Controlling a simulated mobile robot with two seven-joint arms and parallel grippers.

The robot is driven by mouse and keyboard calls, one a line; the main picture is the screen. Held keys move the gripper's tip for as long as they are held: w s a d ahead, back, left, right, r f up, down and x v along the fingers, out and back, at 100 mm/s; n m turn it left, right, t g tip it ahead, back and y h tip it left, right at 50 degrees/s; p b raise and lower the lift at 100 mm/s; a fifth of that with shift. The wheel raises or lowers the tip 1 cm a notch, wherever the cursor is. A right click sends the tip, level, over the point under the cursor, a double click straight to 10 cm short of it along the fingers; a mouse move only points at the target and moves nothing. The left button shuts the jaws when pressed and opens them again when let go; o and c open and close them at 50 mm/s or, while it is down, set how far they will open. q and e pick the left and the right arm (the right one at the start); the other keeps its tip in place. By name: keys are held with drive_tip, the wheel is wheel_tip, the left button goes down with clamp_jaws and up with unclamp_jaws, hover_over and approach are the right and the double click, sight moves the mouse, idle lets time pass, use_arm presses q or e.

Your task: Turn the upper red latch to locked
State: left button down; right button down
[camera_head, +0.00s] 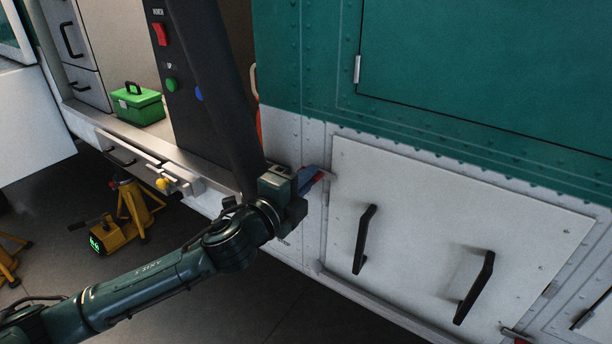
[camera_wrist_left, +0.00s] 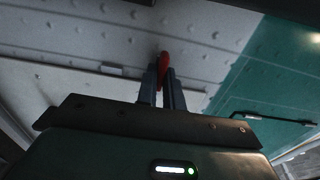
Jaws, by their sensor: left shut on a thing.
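The upper red latch (camera_head: 318,177) is at the upper left corner of the white panel, mostly hidden by my left gripper (camera_head: 311,176). In the left wrist view the latch (camera_wrist_left: 164,60) shows as a red piece between the two fingertips (camera_wrist_left: 161,72). My left gripper is shut on it. How far the latch is turned cannot be told. My right gripper is not in view.
The white panel (camera_head: 430,190) carries two black handles (camera_head: 364,239) (camera_head: 474,287). On the left are a dark post with a red switch (camera_head: 161,34), a green toolbox (camera_head: 137,104) and a yellow jack (camera_head: 130,215). Open floor lies below the hull.

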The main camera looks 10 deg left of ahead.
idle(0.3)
use_arm(q)
drive_tip(key=c, duration=1.5)
unclamp_jaws()
drive_tip(key=shift+b+v, duration=1.7)
drive_tip(key=shift+v, duration=4.9)
drive_tip(key=shift+f, duration=0.1)
